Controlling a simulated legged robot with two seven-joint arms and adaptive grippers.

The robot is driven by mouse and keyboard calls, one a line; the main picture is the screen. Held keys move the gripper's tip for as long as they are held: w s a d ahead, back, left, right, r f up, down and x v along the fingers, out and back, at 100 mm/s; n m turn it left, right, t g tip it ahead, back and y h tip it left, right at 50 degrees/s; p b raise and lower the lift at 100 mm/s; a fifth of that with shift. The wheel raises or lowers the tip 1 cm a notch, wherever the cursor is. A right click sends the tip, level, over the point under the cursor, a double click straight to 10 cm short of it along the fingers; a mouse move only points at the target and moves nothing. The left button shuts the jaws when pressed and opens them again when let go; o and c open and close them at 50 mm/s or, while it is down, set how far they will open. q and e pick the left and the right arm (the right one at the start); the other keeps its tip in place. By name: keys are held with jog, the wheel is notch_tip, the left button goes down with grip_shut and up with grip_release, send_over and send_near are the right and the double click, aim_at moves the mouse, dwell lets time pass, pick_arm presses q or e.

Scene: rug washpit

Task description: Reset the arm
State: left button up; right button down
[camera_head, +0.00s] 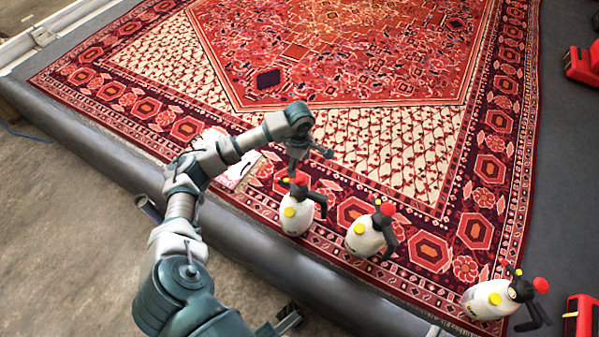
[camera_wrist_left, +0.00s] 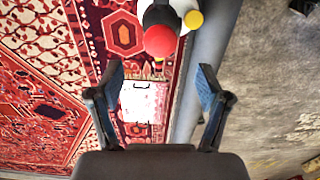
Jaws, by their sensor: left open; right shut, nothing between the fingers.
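My left arm reaches up from the bottom of the head view and bends over the patterned rug (camera_head: 420,120). My left gripper (camera_head: 293,172) hangs low over the rug's near border, just behind the nearest-left spray bottle (camera_head: 296,217). In the left wrist view its two fingers (camera_wrist_left: 157,105) are spread, with nothing held between them. A white-and-pink sheet (camera_wrist_left: 143,101) lies on the rug beyond the fingers. The bottle's red knob (camera_wrist_left: 160,40) shows above it. My right gripper (camera_head: 286,320) shows small at the bottom edge, shut and empty, its arm mostly out of view.
Two more white spray bottles stand to the right, one in the middle (camera_head: 366,238) and one near the lower right (camera_head: 486,301). Red objects sit at the right edge (camera_head: 578,68) and lower right corner (camera_head: 583,318). A rounded grey ledge (camera_head: 240,237) borders the rug; bare floor lies below it.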

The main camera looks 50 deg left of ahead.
pick_arm(q)
jog(key=shift+d+r, duration=0.1)
jog(key=shift+r, duration=0.75)
